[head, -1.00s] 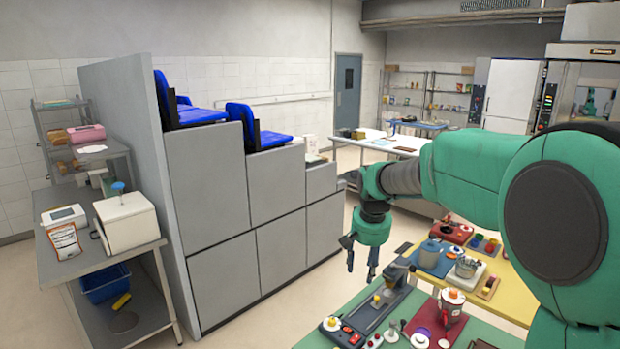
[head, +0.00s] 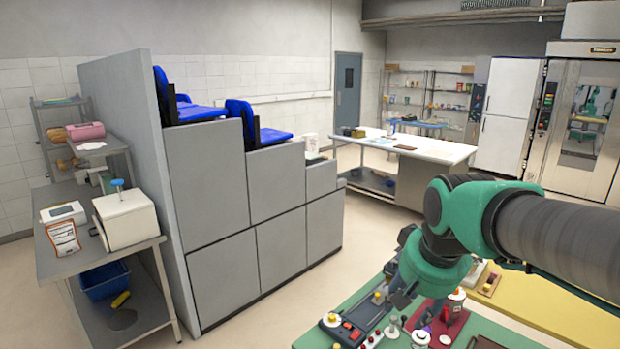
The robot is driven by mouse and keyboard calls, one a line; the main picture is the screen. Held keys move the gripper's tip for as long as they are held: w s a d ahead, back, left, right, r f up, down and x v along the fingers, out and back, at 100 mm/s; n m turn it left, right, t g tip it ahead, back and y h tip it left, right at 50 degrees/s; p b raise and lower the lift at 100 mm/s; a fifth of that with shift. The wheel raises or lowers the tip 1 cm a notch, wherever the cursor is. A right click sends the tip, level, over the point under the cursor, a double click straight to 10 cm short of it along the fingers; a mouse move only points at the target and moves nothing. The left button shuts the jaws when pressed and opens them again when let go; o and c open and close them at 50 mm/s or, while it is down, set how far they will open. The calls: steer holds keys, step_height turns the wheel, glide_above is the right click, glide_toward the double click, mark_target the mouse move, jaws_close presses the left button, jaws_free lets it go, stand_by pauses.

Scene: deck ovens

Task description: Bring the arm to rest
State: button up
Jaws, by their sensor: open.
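My arm reaches in from the right edge in the head view, with its green wrist bent downward. My gripper (head: 405,298) is at its lower end, over the green table (head: 318,340) and close above the items there. Its dark fingers are small and partly hidden by the wrist, and I see nothing held between them. From this view I cannot tell whether the fingers touch anything on the table.
A dark device with red and yellow knobs (head: 345,328) and a red board (head: 455,328) lie near the gripper. A grey stepped block (head: 205,180) with blue seats stands left. Floor between is clear.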

steer(key=s+f, duration=0.2)
steer(key=s, duration=0.6)
steer(key=s+d+f+t+b, duration=0.1)
steer(key=s+f, duration=0.2)
steer(key=s, duration=0.6)
steer(key=shift+d+n, duration=0.3)
steer(key=shift+n, duration=0.1)
steer(key=shift+f, duration=0.1)
steer(key=shift+c, duration=0.6)
stand_by(1.4)
